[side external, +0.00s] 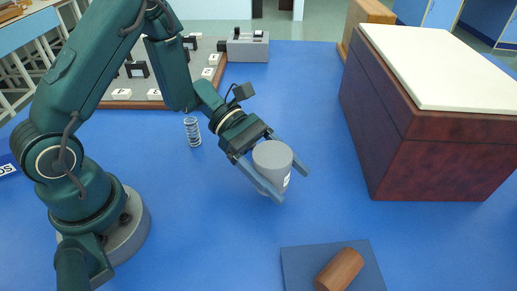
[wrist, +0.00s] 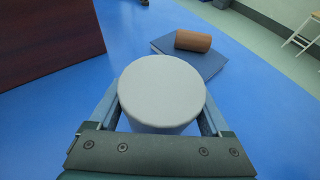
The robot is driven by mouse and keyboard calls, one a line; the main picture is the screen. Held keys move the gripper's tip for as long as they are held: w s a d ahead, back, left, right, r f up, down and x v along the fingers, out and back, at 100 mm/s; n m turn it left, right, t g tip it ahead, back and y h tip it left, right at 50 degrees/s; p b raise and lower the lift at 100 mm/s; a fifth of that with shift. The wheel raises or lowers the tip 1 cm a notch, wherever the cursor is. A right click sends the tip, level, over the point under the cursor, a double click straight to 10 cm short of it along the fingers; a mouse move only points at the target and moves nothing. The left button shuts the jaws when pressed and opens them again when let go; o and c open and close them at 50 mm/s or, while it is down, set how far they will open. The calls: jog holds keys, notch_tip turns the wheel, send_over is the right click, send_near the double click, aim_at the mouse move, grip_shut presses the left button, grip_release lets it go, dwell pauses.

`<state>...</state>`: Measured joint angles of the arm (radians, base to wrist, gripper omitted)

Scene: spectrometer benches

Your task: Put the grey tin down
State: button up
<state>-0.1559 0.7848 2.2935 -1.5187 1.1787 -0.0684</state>
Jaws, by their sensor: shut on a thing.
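The grey tin (side external: 272,161) is a short upright cylinder with a pale label on its side. It stands between the two fingers of my gripper (side external: 292,185) near the middle of the blue bench. My gripper is shut on it, with one finger on each side. In the wrist view the tin's flat round top (wrist: 162,88) faces the camera and the fingers of my gripper (wrist: 162,110) flank it. The tin's base is partly hidden by a finger, and I cannot tell whether it touches the bench.
A brown cylinder (side external: 340,270) lies on a dark blue pad (side external: 300,260) at the front. A large dark red box (side external: 435,150) with a cream top stands right. A coil spring (side external: 192,132) stands left of my gripper. A grey device (side external: 247,47) sits behind. Blue bench (side external: 235,235) is clear around the tin.

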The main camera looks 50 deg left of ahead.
aim_at(282, 189)
jog(key=shift+f, duration=1.85)
jog(key=shift+f, duration=0.2)
jog(key=o, duration=1.3)
jog(key=shift+r, duration=0.1)
